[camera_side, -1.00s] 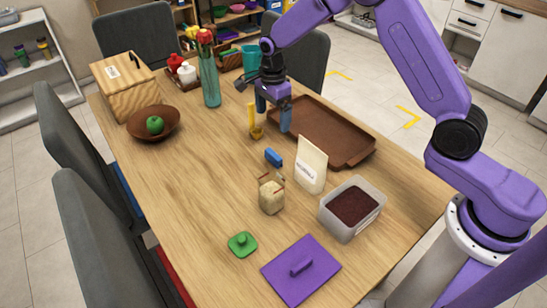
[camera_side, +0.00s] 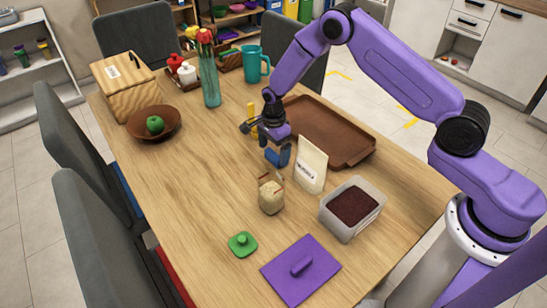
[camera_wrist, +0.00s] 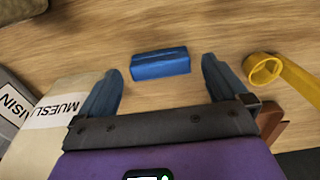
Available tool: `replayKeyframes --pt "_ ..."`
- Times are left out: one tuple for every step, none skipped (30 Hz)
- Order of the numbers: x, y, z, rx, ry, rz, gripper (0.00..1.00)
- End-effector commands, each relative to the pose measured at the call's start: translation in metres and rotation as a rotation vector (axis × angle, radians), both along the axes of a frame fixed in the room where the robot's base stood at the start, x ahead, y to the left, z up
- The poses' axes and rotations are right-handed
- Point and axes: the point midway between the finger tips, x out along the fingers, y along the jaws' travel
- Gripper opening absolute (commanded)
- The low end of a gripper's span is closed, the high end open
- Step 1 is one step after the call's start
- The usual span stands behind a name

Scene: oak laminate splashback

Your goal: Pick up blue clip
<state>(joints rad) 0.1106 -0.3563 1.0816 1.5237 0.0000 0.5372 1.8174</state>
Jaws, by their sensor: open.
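The blue clip (camera_wrist: 160,63) lies on the wooden table, a small blue block in the wrist view. It sits ahead of and between the two blue fingers of my gripper (camera_wrist: 160,88), which are spread apart with nothing between them. In the side view my gripper (camera_side: 277,158) is low over the table, just left of the white paper bag. There its fingers cover the spot of the clip, so I cannot make out the clip in that view. I cannot tell the exact height of the fingertips above the table.
A white muesli bag (camera_side: 311,165) stands close to my gripper's right, with a small beige bag (camera_side: 271,196) nearer the front. A yellow item (camera_wrist: 275,70) lies right of the clip. The brown tray (camera_side: 355,152) is behind. The table's left middle is clear.

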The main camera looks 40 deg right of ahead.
Motion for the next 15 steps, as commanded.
replayKeyframes --pt "0.0 0.0 -0.008 0.0 0.001 0.001 1.0" --pt "0.0 0.0 -0.011 0.0 0.0 0.001 1.0" --pt "0.0 0.0 -0.015 0.0 0.001 0.001 1.0" --pt "0.0 0.0 -0.018 0.0 0.001 0.001 1.0" --pt "0.0 0.0 -0.02 0.0 0.001 0.0 1.0" --pt "0.0 0.0 -0.021 0.0 0.0 0.0 1.0" --pt "0.0 0.0 -0.022 0.001 -0.001 0.0 1.0" --pt "0.0 0.0 -0.023 0.001 -0.001 0.0 1.0" --pt "0.0 0.0 -0.023 0.001 -0.001 0.0 1.0" --pt "0.0 0.0 -0.023 0.001 -0.002 0.0 1.0" --pt "0.0 0.0 -0.023 0.001 -0.002 0.0 1.0" --pt "0.0 0.0 -0.023 0.001 -0.002 0.0 1.0" --pt "0.0 0.0 -0.023 0.001 -0.002 0.0 1.0" --pt "0.0 0.0 -0.023 0.001 -0.002 0.0 1.0" --pt "0.0 0.0 -0.023 0.001 -0.001 0.001 0.9"
